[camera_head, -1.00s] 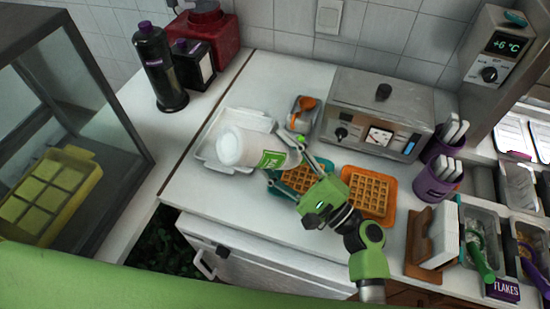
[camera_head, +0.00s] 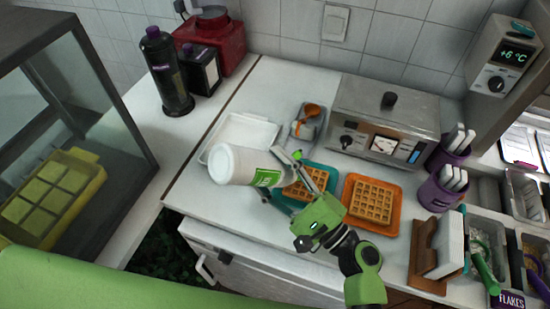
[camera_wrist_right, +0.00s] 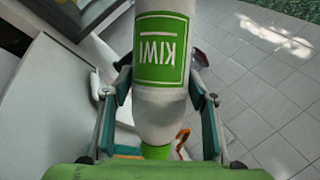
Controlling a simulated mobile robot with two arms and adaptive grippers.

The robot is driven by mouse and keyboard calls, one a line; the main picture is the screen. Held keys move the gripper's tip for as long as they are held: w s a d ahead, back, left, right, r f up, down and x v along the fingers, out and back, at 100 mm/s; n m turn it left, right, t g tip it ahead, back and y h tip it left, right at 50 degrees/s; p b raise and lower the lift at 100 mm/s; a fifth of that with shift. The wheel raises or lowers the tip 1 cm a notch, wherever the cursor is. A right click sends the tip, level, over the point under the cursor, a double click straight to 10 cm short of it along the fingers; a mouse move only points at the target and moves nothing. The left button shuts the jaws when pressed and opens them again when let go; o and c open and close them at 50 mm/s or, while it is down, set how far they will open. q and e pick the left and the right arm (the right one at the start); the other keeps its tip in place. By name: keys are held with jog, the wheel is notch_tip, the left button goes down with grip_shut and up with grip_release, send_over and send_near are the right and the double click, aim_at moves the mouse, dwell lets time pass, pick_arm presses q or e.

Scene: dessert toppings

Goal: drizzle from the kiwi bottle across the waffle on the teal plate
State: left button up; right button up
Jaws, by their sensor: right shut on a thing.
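My right gripper (camera_head: 274,176) is shut on the kiwi bottle (camera_head: 235,165), a white bottle with a green label. The bottle lies almost level in the air, its base toward the left. In the right wrist view the bottle (camera_wrist_right: 160,105) sits between the fingers (camera_wrist_right: 160,80), with its green nozzle low in the picture. The teal plate (camera_head: 328,171) holds a waffle (camera_head: 308,185); the bottle's nozzle end and my gripper are beside and partly over its left side. No drizzle shows on the visible part of this waffle. My left gripper is not in view.
An orange plate (camera_head: 394,222) with a waffle stands right of the teal plate. A white tray (camera_head: 213,151) lies behind the bottle. A small container with an orange-handled scoop (camera_head: 309,113) and a steel appliance (camera_head: 390,115) stand behind. Purple cups (camera_head: 440,190) are at the right.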

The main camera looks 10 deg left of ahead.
aim_at(284, 177)
jog(key=shift+s+a+r, duration=0.15)
jog(key=shift+s, duration=0.45)
jog(key=shift+s+a+r, duration=0.1)
jog(key=shift+s, duration=0.5)
jog(key=shift+s+d+b, duration=0.2)
jog(key=shift+d+b, duration=0.15)
jog(key=shift+d, duration=0.6)
jog(key=shift+s+d+b, duration=0.2)
jog(key=shift+d+b, duration=0.1)
jog(key=shift+d, duration=0.65)
jog(key=shift+w+d, duration=0.1)
jog(key=shift+w, duration=0.65)
jog(key=shift+w+d+b, duration=0.2)
jog(key=shift+w+b, duration=0.05)
jog(key=shift+w, duration=0.85)
jog(key=shift+w+d+b, duration=0.2)
jog(key=shift+w+b, duration=0.1)
jog(key=shift+w, duration=0.75)
jog(key=shift+w+d+b, duration=0.2)
jog(key=shift+w+b, duration=0.05)
jog(key=shift+w, duration=0.85)
jog(key=shift+s+a, duration=0.65)
jog(key=shift+s, duration=0.3)
jog(key=shift+s+a, duration=0.65)
jog(key=shift+s, duration=0.3)
jog(key=shift+s+d+b, duration=0.3)
jog(key=shift+s, duration=0.75)
jog(key=shift+s+d+b, duration=0.25)
jog(key=shift+s, duration=0.8)
jog(key=shift+o, duration=0.4)
